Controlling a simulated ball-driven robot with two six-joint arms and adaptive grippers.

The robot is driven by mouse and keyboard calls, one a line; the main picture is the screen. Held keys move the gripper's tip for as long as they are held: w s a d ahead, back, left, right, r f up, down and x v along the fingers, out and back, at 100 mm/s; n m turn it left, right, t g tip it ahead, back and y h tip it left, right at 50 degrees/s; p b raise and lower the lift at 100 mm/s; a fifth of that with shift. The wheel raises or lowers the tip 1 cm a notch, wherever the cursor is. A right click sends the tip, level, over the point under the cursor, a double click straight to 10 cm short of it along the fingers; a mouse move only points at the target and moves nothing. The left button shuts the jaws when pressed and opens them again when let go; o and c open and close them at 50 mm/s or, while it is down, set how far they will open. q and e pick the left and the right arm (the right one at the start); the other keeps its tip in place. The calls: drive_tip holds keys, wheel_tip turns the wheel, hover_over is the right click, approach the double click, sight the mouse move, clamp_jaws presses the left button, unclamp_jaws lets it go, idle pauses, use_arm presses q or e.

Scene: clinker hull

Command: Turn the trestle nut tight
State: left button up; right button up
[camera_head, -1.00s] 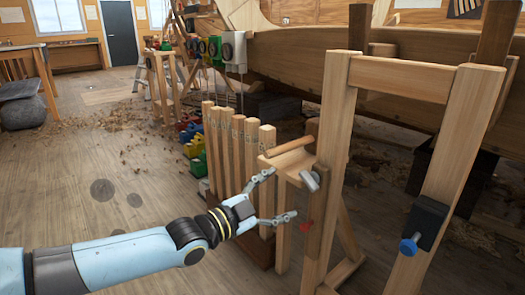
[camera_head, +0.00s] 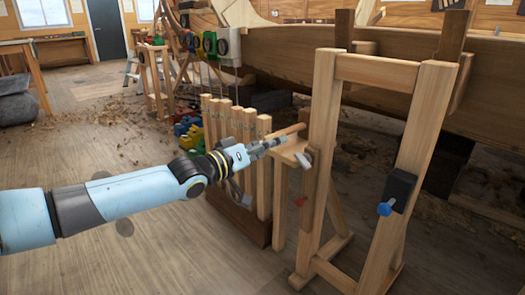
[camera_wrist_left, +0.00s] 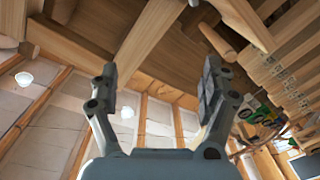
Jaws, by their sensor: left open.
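The wooden trestle (camera_head: 375,70) stands at the right in the head view. A blue knob (camera_head: 385,209) sits on a black block (camera_head: 398,187) on its right leg. A grey metal piece (camera_head: 304,160) and a small red part (camera_head: 301,201) are at its left leg; I cannot tell which of these is the nut. My left gripper (camera_head: 265,148) is beside the small wooden ledge left of that leg, short of the grey piece. In the left wrist view the gripper (camera_wrist_left: 160,88) is open, with nothing between its fingers. My right gripper is out of view.
A round wooden handle (camera_head: 283,133) lies above the ledge, close to my left fingers. Several upright wooden posts (camera_head: 264,180) stand left of the trestle. The boat hull (camera_head: 405,75) is behind. The floor (camera_head: 150,255) in front is mostly clear.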

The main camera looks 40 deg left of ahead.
use_arm(q)
drive_tip(key=shift+s+f+n, duration=0.2)
drive_tip(key=shift+n, duration=0.9)
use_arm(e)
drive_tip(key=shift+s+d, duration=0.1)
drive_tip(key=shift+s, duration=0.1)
